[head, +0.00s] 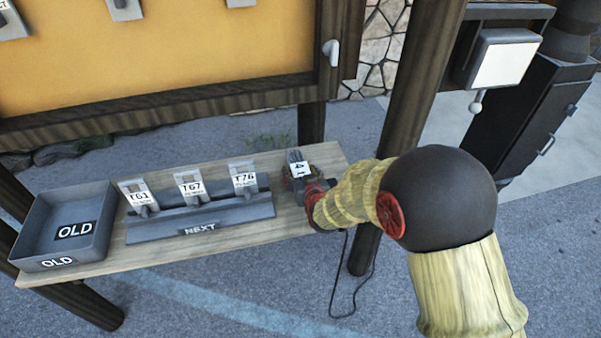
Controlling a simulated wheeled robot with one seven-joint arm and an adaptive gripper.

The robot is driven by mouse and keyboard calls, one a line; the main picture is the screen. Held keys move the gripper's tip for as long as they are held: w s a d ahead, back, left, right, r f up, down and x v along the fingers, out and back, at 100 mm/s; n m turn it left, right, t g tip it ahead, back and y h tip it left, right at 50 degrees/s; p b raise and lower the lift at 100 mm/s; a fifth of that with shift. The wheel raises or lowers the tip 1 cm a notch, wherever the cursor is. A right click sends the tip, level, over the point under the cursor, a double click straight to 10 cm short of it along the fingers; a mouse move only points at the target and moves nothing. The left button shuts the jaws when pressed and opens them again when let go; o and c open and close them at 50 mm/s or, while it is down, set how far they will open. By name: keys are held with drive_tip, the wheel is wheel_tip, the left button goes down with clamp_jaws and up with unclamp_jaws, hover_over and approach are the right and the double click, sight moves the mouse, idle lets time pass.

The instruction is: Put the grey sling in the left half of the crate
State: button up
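I see no grey sling and nothing I can surely call a crate in the head view. The nearest thing to a crate is a grey open tray (97,205) marked OLD at the left end of the wooden bench; its visible floor is bare apart from an OLD label. My gripper (298,165) is at the right end of the bench, far to the right of the tray. It is small and partly hidden by its own wrist. A white marked patch shows at it; I cannot tell whether it holds anything.
A grey rack (205,226) marked NEXT stands mid-bench, bearing tags T61 (138,196), T67 (190,186) and T76 (244,177). A yellow board (170,60) stands behind. A wooden post (408,100) rises close behind my arm. A dark cabinet (530,110) stands at right.

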drive_tip(key=shift+r, duration=0.1)
drive_tip(key=shift+r, duration=0.15)
drive_tip(key=p+v, duration=0.3)
drive_tip(key=v, duration=0.9)
